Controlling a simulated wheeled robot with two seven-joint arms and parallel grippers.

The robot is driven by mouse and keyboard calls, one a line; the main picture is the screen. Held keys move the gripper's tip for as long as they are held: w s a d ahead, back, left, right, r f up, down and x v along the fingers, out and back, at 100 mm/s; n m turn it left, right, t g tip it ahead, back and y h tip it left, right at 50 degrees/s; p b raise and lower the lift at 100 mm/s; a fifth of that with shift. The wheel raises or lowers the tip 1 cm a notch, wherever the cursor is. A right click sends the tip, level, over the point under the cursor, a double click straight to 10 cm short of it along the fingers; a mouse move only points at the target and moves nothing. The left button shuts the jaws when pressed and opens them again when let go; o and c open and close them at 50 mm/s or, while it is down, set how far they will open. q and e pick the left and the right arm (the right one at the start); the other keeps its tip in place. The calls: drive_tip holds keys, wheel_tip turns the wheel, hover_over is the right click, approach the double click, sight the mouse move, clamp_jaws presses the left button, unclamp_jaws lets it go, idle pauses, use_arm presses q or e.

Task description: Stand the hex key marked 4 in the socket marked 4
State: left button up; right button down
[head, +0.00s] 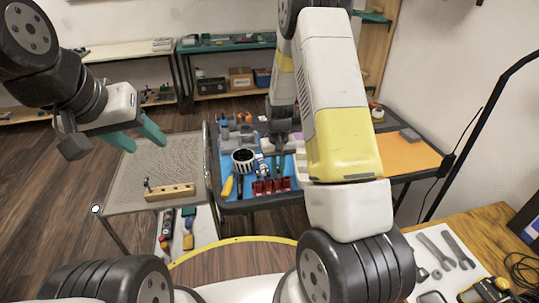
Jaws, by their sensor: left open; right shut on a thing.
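A light wooden block (172,192) lies on the perforated grey table at left, likely the socket block. A small dark piece (147,186) stands up at its left end. Socket marks are too small to read. My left gripper (136,137) has teal fingers spread apart, empty, above the back left of that table. My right gripper (282,148) is over the blue-lined tray table, partly behind my own arm. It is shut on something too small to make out. I cannot identify a hex key marked 4.
The blue tray (229,208) holds a dark round holder (243,160), red blocks (271,187), a yellow-handled tool (228,186) and other tools. Much of the perforated table (125,185) is bare.

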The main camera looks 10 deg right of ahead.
drive_tip(key=shift+f, duration=0.15)
drive_tip(key=c, duration=1.2)
unclamp_jaws()
drive_tip(key=shift+r, duration=3.55)
